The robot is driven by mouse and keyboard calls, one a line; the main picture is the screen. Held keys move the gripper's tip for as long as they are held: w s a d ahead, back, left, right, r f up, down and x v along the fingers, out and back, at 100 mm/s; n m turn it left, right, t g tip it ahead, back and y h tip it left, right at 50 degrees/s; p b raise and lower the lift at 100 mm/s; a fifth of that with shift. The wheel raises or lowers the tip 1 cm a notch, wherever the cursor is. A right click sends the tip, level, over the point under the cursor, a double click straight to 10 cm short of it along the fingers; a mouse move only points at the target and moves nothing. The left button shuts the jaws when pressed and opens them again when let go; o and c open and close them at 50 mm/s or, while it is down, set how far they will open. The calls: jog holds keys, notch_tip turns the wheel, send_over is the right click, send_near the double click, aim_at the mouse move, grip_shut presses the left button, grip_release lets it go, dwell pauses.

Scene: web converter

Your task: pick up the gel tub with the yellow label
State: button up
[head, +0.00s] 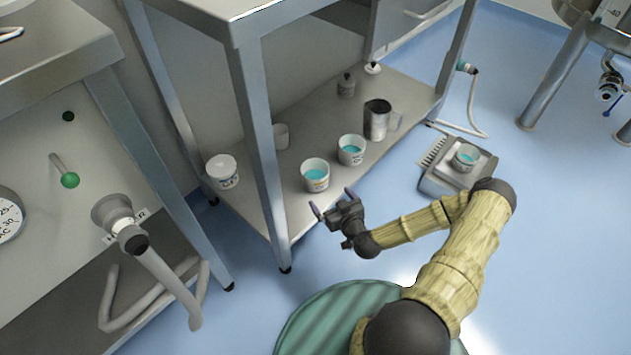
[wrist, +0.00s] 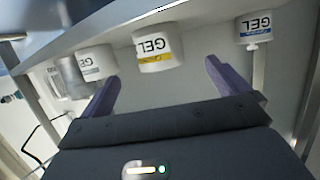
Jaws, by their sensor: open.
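The gel tub with the yellow label (head: 316,184) is a white cup with teal gel, standing on the lower shelf of the metal table near its front edge. In the wrist view this tub (wrist: 158,50) appears upside down, with "GEL" and a yellow band, between and beyond the fingertips. My gripper (head: 332,202) is open and empty, just in front of the tub and apart from it. Its two purple fingers also show in the wrist view (wrist: 161,72), spread to either side of the tub.
A similar gel tub (head: 352,157) stands close by on the right, with a metal jug (head: 377,122) behind it. Another tub sits on a scale (head: 450,184) on the floor at right.

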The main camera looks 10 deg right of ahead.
aim_at(321, 185)
jog(key=b+x, duration=0.3)
jog(key=x, duration=0.3)
jog(key=shift+f, duration=0.25)
jog(key=shift+w+a+r, duration=0.1)
jog(key=shift+w+a, duration=0.05)
jog(key=shift+w, duration=0.45)
jog(key=shift+w+f+b, duration=0.25)
jog(key=shift+b, duration=0.25)
jog(key=b+x, duration=0.3)
jog(key=shift+w+f, duration=0.2)
jog(key=shift+w, duration=0.1)
jog(key=shift+w+b, duration=0.35)
jog(key=shift+w, duration=0.15)
jog(key=shift+r, duration=0.1)
jog(key=c, duration=1)
